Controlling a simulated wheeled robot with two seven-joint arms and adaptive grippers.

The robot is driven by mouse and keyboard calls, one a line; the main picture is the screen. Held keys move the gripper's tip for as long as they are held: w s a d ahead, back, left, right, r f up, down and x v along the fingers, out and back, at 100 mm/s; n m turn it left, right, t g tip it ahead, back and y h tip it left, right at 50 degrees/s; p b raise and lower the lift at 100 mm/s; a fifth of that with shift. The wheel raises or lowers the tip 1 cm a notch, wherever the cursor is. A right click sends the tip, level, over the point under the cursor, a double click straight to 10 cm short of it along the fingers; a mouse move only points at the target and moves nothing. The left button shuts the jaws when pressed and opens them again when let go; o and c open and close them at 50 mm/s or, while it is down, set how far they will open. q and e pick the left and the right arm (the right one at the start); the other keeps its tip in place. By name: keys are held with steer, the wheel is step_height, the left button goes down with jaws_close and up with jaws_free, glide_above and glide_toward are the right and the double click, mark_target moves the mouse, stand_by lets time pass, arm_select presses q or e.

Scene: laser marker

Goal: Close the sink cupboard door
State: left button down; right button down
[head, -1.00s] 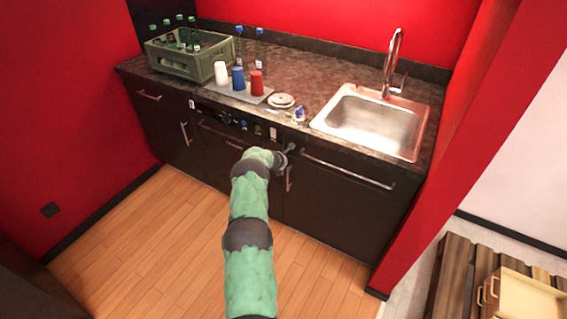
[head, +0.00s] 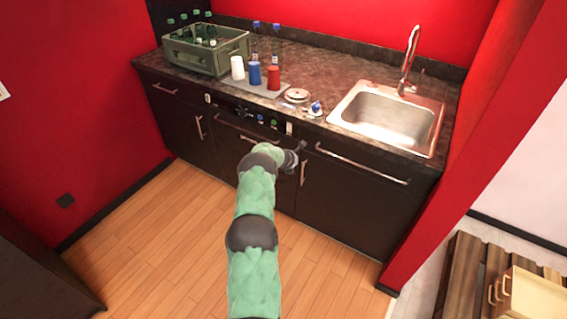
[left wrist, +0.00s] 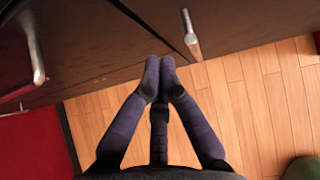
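The sink cupboard door (head: 350,203) is the dark front below the sink in the head view. It looks flush or nearly flush with the neighbouring fronts; any small gap is too fine to tell. It has a vertical metal handle (head: 303,172) at its left edge, and a long bar (head: 362,165) runs along its top. My left gripper (head: 301,150) is by the door's upper left corner, close to the handle. In the left wrist view my left gripper (left wrist: 161,64) has its fingertips together with nothing between them, beside a dark front and a metal handle (left wrist: 191,35). My right gripper is out of view.
The counter (head: 320,77) holds a green bottle crate (head: 205,55), cups (head: 254,74) and the sink (head: 388,112). A red wall edge (head: 455,165) stands right of the cupboard. Wooden floor (head: 165,245) is clear in front. Wooden furniture (head: 465,275) is at lower right.

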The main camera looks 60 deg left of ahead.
arm_select(q)
steer(key=v, duration=0.8)
steer(key=shift+s, duration=0.55)
steer(key=shift+r, duration=0.1)
steer(key=w+d+f+n+h, duration=0.2)
steer(key=d+f+n, duration=0.25)
steer(key=d, duration=0.95)
steer(key=w+d+f+n+g+h, duration=0.1)
steer(key=d+f+n+h, duration=0.4)
steer(key=d, duration=0.8)
steer(key=w+d+f+n, duration=0.25)
steer(key=d+n, duration=0.45)
steer(key=d, duration=0.7)
steer(key=s+d+f+n+g+h, duration=0.1)
steer(key=s+d+n+g, duration=0.1)
steer(key=s+d+n, duration=0.5)
steer(key=s+d+f+n+g+h, duration=0.15)
steer(key=s+d, duration=0.35)
steer(key=d, duration=0.6)
steer(key=s+d+n+g, duration=0.1)
steer(key=s+d+n, duration=0.2)
steer(key=s, duration=0.3)
steer(key=s+d+r+n+g, duration=0.1)
steer(key=s+d+n+g, duration=0.1)
steer(key=s, duration=0.5)
steer(key=shift+d+r+n+y, duration=0.2)
steer(key=shift+d+n+y, duration=0.25)
steer(key=shift+d+n, duration=0.5)
